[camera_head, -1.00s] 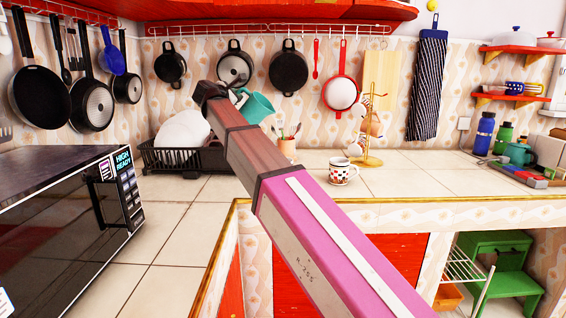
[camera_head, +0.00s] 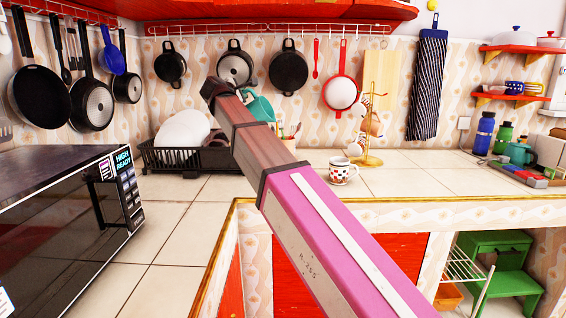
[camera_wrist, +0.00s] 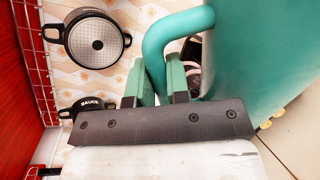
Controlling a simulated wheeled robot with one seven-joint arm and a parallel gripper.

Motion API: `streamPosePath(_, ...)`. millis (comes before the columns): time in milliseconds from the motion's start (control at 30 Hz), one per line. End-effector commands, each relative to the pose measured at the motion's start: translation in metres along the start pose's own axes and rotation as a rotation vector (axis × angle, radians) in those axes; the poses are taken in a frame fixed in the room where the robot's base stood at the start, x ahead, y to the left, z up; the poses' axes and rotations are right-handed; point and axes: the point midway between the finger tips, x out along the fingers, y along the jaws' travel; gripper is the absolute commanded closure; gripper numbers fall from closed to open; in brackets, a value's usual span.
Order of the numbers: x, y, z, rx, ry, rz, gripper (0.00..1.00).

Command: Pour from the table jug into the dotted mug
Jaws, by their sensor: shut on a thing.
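The teal jug (camera_head: 261,108) is held up in the air, partly hidden behind my arm in the head view, and looks tilted there. In the wrist view the jug (camera_wrist: 262,50) fills the upper right, and my gripper (camera_wrist: 158,62) is shut on its curved handle. The white mug with dark and red spots (camera_head: 342,173) stands upright on the tiled counter, near its front edge. The jug is above and to the left of the mug in the head view, apart from it. The jug's contents cannot be seen.
A mug tree (camera_head: 370,140) stands just behind the dotted mug. A black dish rack (camera_head: 175,158) with white plates and a utensil pot are at the left. Pans hang on the back wall, including a red one (camera_head: 340,93).

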Motion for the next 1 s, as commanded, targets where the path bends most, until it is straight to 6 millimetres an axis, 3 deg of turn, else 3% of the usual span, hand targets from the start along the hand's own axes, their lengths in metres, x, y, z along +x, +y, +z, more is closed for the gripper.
streamPosePath(1000, 0.0007, -0.003, 0.0019, 0.035, 0.006, 0.002, 1.0)
